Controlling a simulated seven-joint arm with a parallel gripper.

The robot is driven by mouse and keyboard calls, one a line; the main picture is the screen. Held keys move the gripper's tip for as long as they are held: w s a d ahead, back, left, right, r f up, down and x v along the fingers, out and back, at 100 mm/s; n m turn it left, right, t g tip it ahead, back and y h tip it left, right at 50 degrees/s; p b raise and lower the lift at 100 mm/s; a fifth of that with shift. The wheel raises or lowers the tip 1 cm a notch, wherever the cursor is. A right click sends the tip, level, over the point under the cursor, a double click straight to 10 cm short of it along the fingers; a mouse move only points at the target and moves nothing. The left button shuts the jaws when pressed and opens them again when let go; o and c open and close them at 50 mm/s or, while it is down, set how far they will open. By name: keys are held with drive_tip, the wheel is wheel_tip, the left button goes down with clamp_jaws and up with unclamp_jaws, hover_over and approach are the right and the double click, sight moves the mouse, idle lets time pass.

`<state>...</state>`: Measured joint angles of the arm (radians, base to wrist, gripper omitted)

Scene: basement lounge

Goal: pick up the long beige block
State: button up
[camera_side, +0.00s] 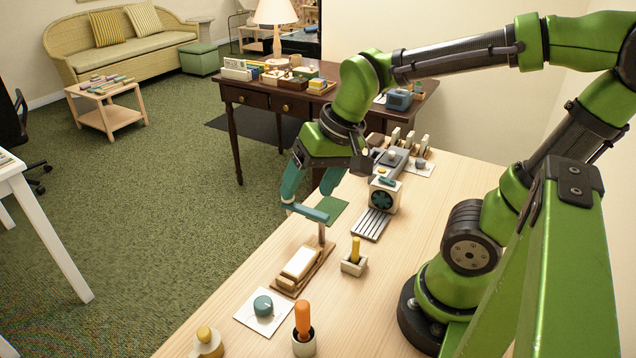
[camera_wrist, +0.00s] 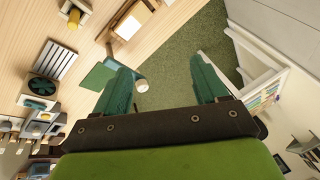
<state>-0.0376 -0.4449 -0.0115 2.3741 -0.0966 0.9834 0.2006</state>
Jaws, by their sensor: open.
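A long pale beige block (camera_side: 300,262) appears to lie on a wooden tray-like base (camera_side: 321,262) on the light wood table in the side view. In the wrist view a pale top (camera_wrist: 129,25) in a wooden frame shows at the upper edge; I take it to be the same piece. My gripper (camera_side: 306,197) is above and behind the block, apart from it, with its teal fingers spread. In the wrist view my gripper (camera_wrist: 161,65) has a wide gap between its fingers and holds nothing.
A teal bar (camera_side: 308,213) on a metal post stands beside the block, close under my fingers. A green plate (camera_side: 333,209), a small holder with a yellow peg (camera_side: 355,252), a teal knob (camera_side: 263,305) and an orange-handled tool (camera_side: 302,320) are nearby. The table's left edge is close.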

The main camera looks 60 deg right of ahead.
drive_tip(key=w+d+f+m+g+h, duration=0.1)
drive_tip(key=w+f+m+g, duration=0.25)
drive_tip(key=m, duration=0.85)
hover_over(303, 258)
drive_tip(key=shift+g+h, duration=0.3)
drive_tip(key=shift+g, duration=0.05)
drive_tip(key=f, duration=1)
drive_tip(key=shift+d+f, duration=0.3)
drive_tip(key=shift+a+f, duration=0.15)
drive_tip(key=shift+f, duration=1.3)
drive_tip(key=shift+a+f, duration=0.1)
drive_tip(key=shift+f, duration=1.35)
drive_tip(key=c, duration=1.1)
drive_tip(key=shift+c, duration=0.2)
